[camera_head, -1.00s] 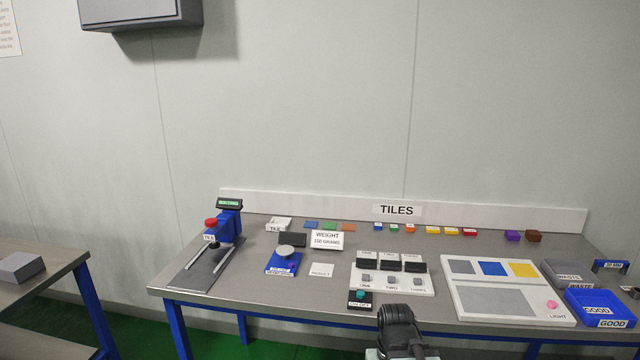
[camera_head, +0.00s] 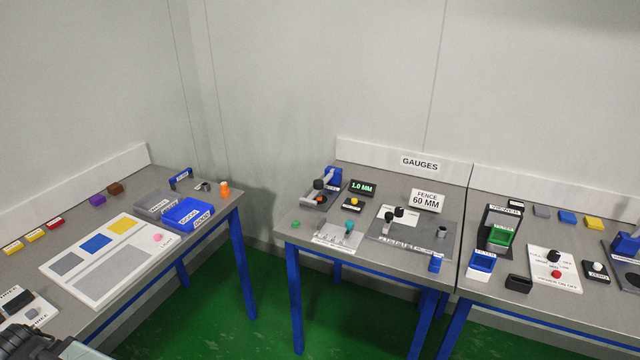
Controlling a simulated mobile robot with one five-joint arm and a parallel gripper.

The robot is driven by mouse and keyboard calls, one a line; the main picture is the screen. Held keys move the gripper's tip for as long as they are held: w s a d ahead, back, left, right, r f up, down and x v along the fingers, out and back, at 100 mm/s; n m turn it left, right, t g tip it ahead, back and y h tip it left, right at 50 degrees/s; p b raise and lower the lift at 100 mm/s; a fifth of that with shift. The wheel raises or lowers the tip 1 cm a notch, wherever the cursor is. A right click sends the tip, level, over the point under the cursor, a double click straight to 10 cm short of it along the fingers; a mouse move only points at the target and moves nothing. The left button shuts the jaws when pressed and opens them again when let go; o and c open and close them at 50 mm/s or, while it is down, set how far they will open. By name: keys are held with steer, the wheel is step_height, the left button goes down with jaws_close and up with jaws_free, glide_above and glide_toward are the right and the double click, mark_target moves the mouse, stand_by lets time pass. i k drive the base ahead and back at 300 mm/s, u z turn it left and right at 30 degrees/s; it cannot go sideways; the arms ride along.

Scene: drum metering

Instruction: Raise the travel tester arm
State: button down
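No label that I can read names the travel tester. A blue device (camera_head: 332,176) with a pale arm and a black knob stands at the back left of the gauges table, beside a display reading 1.0 MM (camera_head: 362,187). Another blue device (camera_head: 628,244) on a dark plate is cut off by the right edge, so its arm cannot be judged. I cannot tell which of them is the travel tester. A dark part of my own arm shows in the bottom left corner, far from both. My gripper's fingers are not visible.
The gauges table (camera_head: 300,228) also holds a fence sign (camera_head: 427,201) and a grey plate with black knobs. A table with a viewer (camera_head: 500,228) adjoins it on the right. The tiles table (camera_head: 215,235) is at left. Green floor (camera_head: 250,325) lies open between.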

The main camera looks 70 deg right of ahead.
mark_target(318, 185)
steer(key=z, duration=2.25)
